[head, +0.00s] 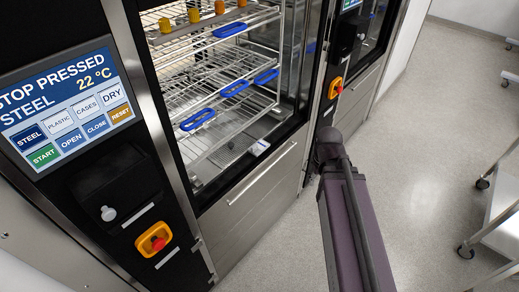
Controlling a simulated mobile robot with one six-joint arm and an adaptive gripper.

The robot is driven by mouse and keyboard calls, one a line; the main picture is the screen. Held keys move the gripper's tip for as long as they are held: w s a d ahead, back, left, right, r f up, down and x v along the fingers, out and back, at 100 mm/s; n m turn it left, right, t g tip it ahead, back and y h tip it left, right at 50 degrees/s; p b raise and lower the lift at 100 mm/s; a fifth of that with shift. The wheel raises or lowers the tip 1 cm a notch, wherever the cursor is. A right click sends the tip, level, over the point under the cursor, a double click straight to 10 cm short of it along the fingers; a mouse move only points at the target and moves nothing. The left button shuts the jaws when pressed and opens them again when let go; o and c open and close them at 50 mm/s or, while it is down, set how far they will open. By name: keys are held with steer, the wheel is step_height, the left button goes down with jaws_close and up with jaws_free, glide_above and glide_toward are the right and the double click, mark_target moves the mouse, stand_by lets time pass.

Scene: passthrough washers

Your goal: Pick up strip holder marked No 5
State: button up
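Several flat blue holders lie on the wire racks inside the open washer chamber: one near the top (229,30), one at the right (265,76), one at the middle (235,88) and one at the lower left (198,120). They may be strip holders, but no number can be read on any of them, so I cannot tell which is No 5. My arm rises from the bottom, to the right of the chamber and outside it. My gripper cannot be made out.
Orange and yellow cups (194,15) stand on the top rack. A small white item (259,148) is at the chamber's front edge. The control panel (70,100) reads STOP PRESSED. A second washer (352,50) stands beyond. A wheeled white cart (497,215) is at right; floor between is clear.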

steer(key=w+a+f+n+t+h+b, duration=0.2)
steer(key=w+a+f+n+h+b, duration=0.1)
steer(key=w+a+n+b, duration=0.4)
steer(key=w+a+f+n+t+h+b, duration=0.2)
steer(key=w+a+f+n+h+b, duration=0.1)
steer(key=w+a+n, duration=0.4)
steer(key=a+n+t+b, duration=0.2)
steer(key=a+n, duration=0.2)
steer(key=a, duration=0.1)
steer(key=w+a+n+t+h+b, duration=0.1)
steer(key=a+n+t+b, duration=0.1)
steer(key=a+n, duration=0.2)
steer(key=w+a+n+t+b, duration=0.1)
steer(key=a+n+t+b, duration=0.1)
steer(key=a+n, duration=0.3)
steer(key=shift+a+r+h, duration=0.15)
steer(key=shift+a+h, duration=0.15)
steer(key=shift+a, duration=0.55)
steer(key=shift+a+r+t, duration=0.15)
steer(key=shift+a+t, duration=0.15)
steer(key=shift+a, duration=0.05)
steer(key=shift+d, duration=0.1)
steer(key=b+x, duration=0.3)
steer(key=x, duration=0.4)
steer(key=shift+f, duration=0.25)
steer(key=shift+w+d+f+b, duration=0.15)
steer(key=shift+w+d+b, duration=0.25)
steer(key=shift+w+d, duration=0.1)
